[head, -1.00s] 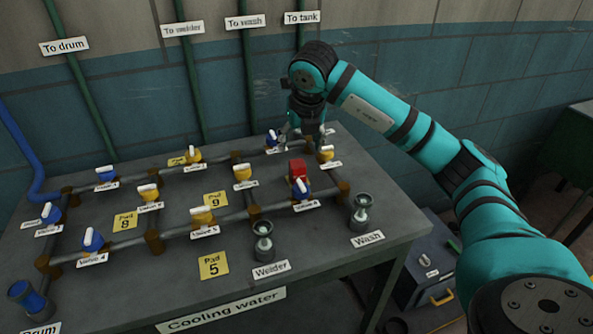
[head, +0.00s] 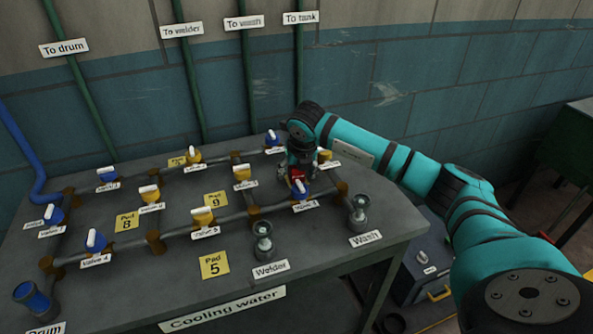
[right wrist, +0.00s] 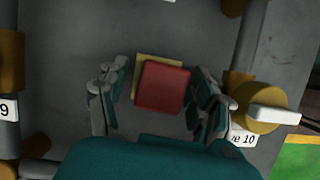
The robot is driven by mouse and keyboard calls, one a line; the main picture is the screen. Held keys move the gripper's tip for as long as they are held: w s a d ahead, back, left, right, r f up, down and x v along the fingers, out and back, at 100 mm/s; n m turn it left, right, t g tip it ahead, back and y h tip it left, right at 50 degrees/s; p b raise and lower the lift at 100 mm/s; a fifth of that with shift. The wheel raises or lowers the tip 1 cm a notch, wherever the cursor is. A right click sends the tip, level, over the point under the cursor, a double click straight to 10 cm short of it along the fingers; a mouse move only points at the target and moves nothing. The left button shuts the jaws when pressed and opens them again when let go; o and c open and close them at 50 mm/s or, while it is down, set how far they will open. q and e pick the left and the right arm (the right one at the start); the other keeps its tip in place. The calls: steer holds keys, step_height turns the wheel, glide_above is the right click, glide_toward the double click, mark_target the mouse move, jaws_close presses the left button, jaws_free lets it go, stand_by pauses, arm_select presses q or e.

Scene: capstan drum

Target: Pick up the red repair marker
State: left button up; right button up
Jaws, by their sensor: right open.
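The red repair marker (head: 297,174) is a small red block on the table, near the right part of the pipe grid. In the right wrist view the red marker (right wrist: 162,87) lies between the open fingers, with a yellow pad label (right wrist: 146,64) showing past its edge. My right gripper (head: 299,165) is open over the marker and hides part of it in the head view. In the right wrist view my right gripper (right wrist: 155,95) has a finger on each side of the block, with gaps visible. My left gripper is not in view.
Pipes with blue and yellow valves surround the marker; a yellow valve (right wrist: 262,108) labelled 10 is close to the right finger. A blue-handled valve (head: 300,188) stands just in front. The Welder (head: 263,240) and Wash (head: 358,213) outlets stand near the front edge.

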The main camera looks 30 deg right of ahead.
steer(key=c, duration=1.3)
